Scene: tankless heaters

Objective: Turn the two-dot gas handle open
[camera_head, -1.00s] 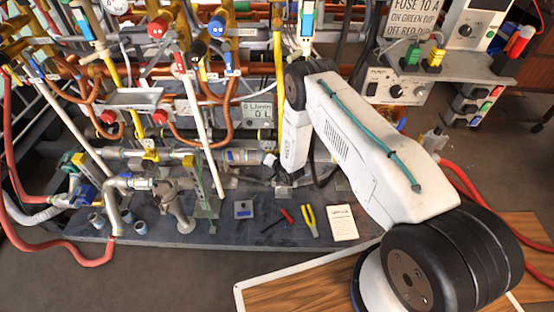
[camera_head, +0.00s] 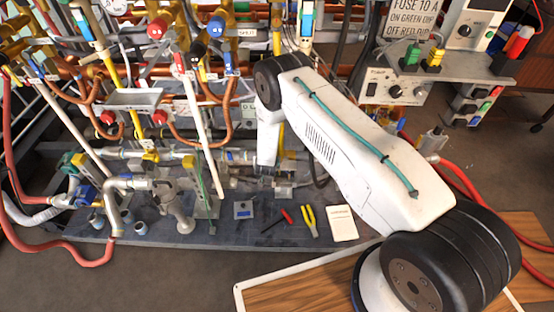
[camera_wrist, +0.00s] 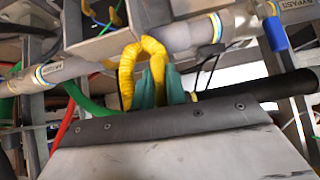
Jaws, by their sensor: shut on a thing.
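In the wrist view, a yellow bent handle (camera_wrist: 148,52) hangs at a grey horizontal pipe (camera_wrist: 190,36). The teal fingertips of my gripper (camera_wrist: 160,88) stand on both sides of its lower end and are closed on it. No dots can be made out on the handle. In the head view, my gripper is hidden behind my white arm, near the lower pipes. Another yellow handle (camera_head: 149,156) sits on the lower pipe run at left, clear of my arm; its markings are too small to read.
A pipe with a bypass label (camera_wrist: 295,12) and a blue fitting (camera_wrist: 275,34) is at the wrist view's right. In the head view, yellow pliers (camera_head: 309,221), a red-handled screwdriver (camera_head: 286,216) and a small booklet (camera_head: 342,223) lie on the dark base. White upright pipes stand left.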

